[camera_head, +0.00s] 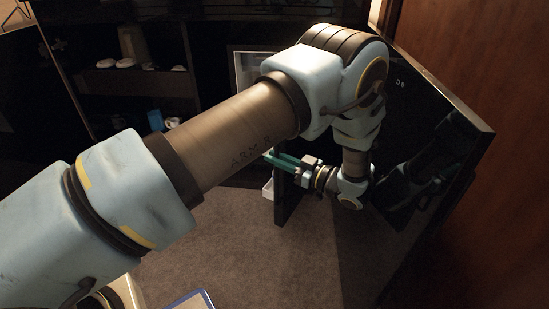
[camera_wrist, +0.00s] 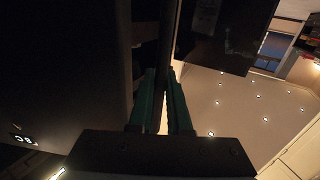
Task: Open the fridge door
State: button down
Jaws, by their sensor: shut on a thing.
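The fridge door (camera_head: 468,130) is a dark glossy panel at the right of the head view, standing ajar, with a small pale marking on its face. The same marked dark panel (camera_wrist: 60,80) fills the left of the wrist view. The pale fridge interior (camera_head: 243,68) shows partly behind my arm. My gripper (camera_head: 272,157) reaches leftward at the door's dark edge, low behind my arm. In the wrist view its green fingers (camera_wrist: 164,100) are close together, shut on a thin dark edge of the door. The exact contact is dark and partly hidden.
A dark shelf unit (camera_head: 140,85) with cups and dishes stands at the back left. A brown wood panel (camera_head: 510,70) rises on the right. A blue-edged object (camera_head: 190,300) shows at the bottom edge.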

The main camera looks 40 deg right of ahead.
jog(key=c, duration=0.9)
grip_release()
jog(key=shift+o, duration=0.2)
notch_tip(320, 180, up, 10)
jog(key=shift+r+p, duration=0.1)
jog(key=shift+p, duration=0.95)
jog(key=shift+c, duration=0.4)
